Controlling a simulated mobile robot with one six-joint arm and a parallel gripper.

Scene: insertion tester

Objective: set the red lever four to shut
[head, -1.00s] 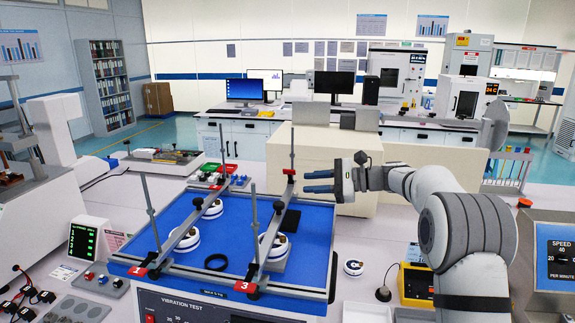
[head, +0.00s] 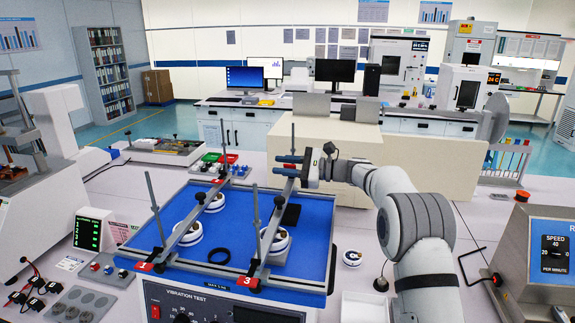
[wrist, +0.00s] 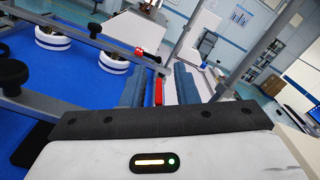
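In the wrist view the red lever (wrist: 158,90) at the far end of the right clamp bar stands upright between my two blue fingers. My gripper (wrist: 158,92) is open around it, with a gap showing on each side. In the head view my gripper (head: 288,166) is at the far end of the right clamp bar (head: 268,225), and its fingers largely hide that lever. No number is readable on it. Red tags marked 1 (head: 144,266) and 3 (head: 247,282) sit at the near ends of the two bars.
The blue vibration table (head: 215,240) carries white round parts (head: 187,232) under the bars, with upright rods close to my gripper. Another red piece (wrist: 140,52) shows farther along in the wrist view. A cream cabinet (head: 420,160) stands behind my arm.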

